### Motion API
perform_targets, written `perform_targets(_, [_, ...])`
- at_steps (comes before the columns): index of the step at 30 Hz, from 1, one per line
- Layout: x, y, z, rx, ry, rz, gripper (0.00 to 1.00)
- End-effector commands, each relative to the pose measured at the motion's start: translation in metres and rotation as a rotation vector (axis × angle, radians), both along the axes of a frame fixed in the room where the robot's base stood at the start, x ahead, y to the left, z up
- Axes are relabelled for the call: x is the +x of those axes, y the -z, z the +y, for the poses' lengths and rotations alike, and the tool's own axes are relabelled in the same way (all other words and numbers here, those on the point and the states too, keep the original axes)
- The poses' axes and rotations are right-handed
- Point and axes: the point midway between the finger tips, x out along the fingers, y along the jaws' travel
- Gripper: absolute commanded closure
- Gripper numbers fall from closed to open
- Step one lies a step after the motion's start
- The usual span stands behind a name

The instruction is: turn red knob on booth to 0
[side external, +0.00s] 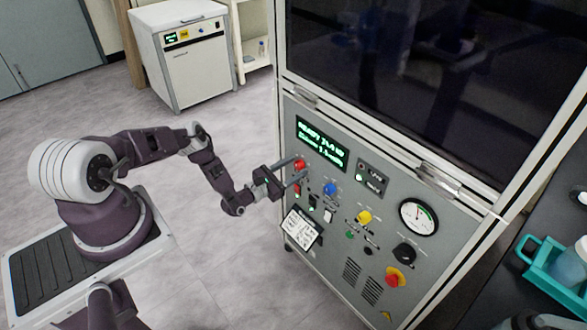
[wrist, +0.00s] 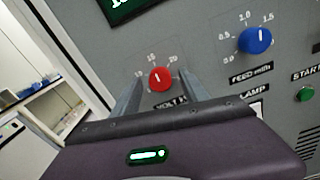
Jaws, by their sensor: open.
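The red knob (wrist: 160,78) is on the grey booth panel (wrist: 200,40), with a printed scale above it and a label reading like "VOLT" below it. Its white pointer mark points roughly up in the wrist view. In the side view the red knob (side external: 299,165) is at the panel's upper left, under the green-lit display (side external: 321,144). My gripper (wrist: 160,90) is open, with one finger to each side of the knob in the wrist view. In the side view my gripper (side external: 297,174) reaches the panel at the knob; whether the fingers touch it I cannot tell.
A blue knob (side external: 330,188) is to the right of the red one, with a yellow knob (side external: 364,216) and a round gauge (side external: 418,217) beyond. A white label card (side external: 301,227) is below my gripper. A white cabinet (side external: 188,62) stands behind on open floor.

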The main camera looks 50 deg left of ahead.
Motion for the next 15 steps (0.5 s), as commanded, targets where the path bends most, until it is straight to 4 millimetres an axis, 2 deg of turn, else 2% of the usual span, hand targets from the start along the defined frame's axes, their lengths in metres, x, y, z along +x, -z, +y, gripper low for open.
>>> perform_targets(2, [-0.0001,-0.0001,0.0001,0.0,0.0,0.0,0.48])
perform_targets(10, [-0.0003,-0.0003,0.0,0.001,0.0,-0.001,1.0])
perform_targets(15, [-0.0004,-0.0003,0.0,-0.003,0.0,-0.001,1.0])
